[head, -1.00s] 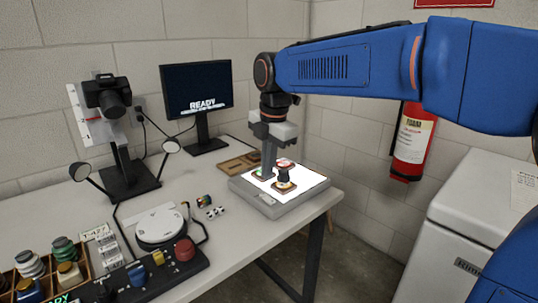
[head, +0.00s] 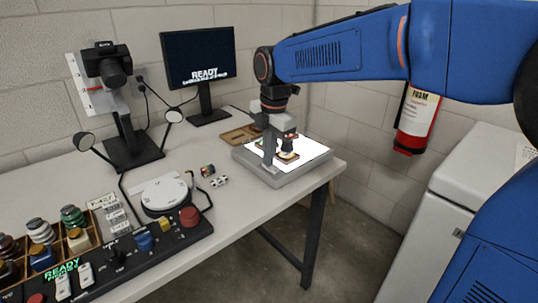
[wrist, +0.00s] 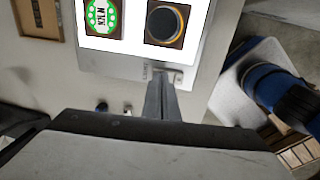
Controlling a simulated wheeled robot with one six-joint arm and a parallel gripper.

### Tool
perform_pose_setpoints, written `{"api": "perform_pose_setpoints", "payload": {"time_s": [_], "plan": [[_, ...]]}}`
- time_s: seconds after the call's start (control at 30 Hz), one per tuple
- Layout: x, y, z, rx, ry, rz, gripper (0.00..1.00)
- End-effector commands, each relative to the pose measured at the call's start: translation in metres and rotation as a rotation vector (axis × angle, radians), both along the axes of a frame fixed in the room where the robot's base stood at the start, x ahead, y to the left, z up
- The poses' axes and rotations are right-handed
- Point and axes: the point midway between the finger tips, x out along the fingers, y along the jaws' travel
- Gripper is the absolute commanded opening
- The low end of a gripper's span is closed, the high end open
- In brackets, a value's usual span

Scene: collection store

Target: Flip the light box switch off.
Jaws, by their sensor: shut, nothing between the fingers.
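The light box (head: 300,176) is a grey, low box at the right end of the table, and its top panel glows white. In the wrist view its grey rim (wrist: 125,67) runs below the panel. A small pale switch (wrist: 174,76) sits on that rim beside a tiny label. My gripper (head: 268,165) points down over the box's near rim. In the wrist view my gripper (wrist: 162,82) is shut and empty, its tips just beside the switch and partly covering it. I cannot tell whether they touch it.
A green-white round piece (wrist: 101,14) and a dark round piece (wrist: 165,24) lie on the lit panel. A wooden tray (head: 238,134) is behind the box. The turntable (head: 163,192), small cubes and a control panel (head: 150,250) are to the left.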

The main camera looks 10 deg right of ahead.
Motion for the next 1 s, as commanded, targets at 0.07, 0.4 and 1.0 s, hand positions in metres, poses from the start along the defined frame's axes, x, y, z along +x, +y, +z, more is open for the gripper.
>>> {"api": "perform_pose_setpoints", "payload": {"time_s": [0.07,0.4,1.0], "plan": [[0.002,0.002,-0.004,-0.019,0.03,0.0,0.0],[0.0,0.0,-0.004,-0.02,0.032,0.0,0.0],[-0.012,-0.008,-0.001,-0.022,0.032,0.0,0.0]]}}
